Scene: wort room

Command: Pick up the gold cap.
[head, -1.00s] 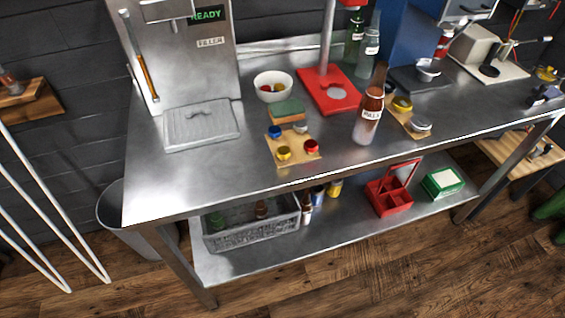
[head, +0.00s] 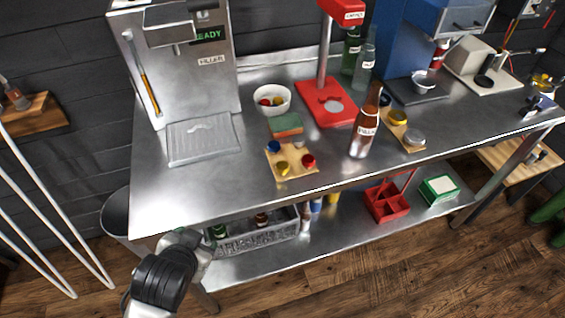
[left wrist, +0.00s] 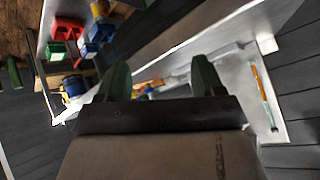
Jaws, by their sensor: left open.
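A gold cap (head: 283,168) lies at the front left of a small wooden board (head: 272,158) on the steel bench. A blue cap (head: 273,146), a red cap (head: 308,160) and a silver-grey cap (head: 299,145) share that board. A second gold round piece (head: 398,116) sits on another wooden strip beside the brown bottle. My left arm is low at the bench's front left edge, away from the board. In the left wrist view my left gripper (left wrist: 160,78) is open, with small blurred coloured items visible between its fingers. My right gripper is not in view.
A brown labelled bottle (head: 363,135) stands upright right of the board. A green-topped sponge-like block (head: 286,124) and a white bowl (head: 272,99) are behind it. The filler machine's drip tray (head: 203,140) is to the left. The bench front left is clear.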

